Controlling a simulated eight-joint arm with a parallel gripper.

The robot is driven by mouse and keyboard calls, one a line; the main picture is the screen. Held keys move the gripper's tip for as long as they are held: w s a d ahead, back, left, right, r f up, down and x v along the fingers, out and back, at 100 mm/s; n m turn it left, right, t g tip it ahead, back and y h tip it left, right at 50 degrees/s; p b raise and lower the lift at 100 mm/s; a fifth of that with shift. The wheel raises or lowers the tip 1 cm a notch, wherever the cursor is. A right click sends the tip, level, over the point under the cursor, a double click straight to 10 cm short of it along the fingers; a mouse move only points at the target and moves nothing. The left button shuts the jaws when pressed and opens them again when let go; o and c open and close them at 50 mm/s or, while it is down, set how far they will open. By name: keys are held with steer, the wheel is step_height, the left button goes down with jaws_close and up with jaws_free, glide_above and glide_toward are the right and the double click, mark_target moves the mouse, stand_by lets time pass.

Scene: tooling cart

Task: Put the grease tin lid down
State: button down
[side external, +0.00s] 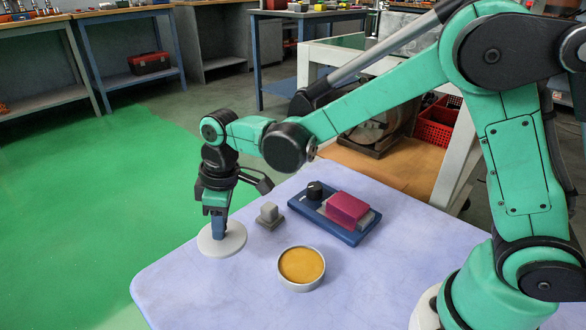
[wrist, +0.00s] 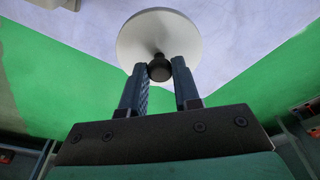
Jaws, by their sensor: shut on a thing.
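The grease tin lid (side external: 234,240) is a pale grey-white disc at the table's left edge in the side view. In the wrist view the lid (wrist: 150,32) shows a black knob (wrist: 159,69) at its centre. My gripper (side external: 218,234) points down over the lid, and its fingers (wrist: 160,72) are shut on the knob from both sides. The lid looks about level; I cannot tell whether it touches the table or hangs just above it. The open grease tin (side external: 301,267), filled with orange-yellow grease, stands uncovered to the lid's right, nearer the camera.
A small grey block on a dark base (side external: 269,215) stands right of the lid. A blue tray (side external: 335,233) with a pink block (side external: 346,208) and black knob (side external: 315,190) lies farther right. The pale tabletop (side external: 220,295) is clear at the front. Green floor (side external: 80,190) lies beyond the left edge.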

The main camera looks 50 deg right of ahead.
mark_target(234, 235)
steer(key=shift+f, duration=2)
steer(key=shift+f, duration=0.1)
steer(key=c, duration=0.6)
jaws_free()
steer(key=shift+c, duration=0.2)
step_height(234, 235, up, 12)
steer(key=s+d, duration=0.1)
steer(key=s+d+m+t+h, duration=0.1)
steer(key=s+d+m+t, duration=0.5)
steer(key=s+d+m, duration=0.3)
steer(key=shift+s+d, duration=0.35)
steer(key=shift+d, duration=0.85)
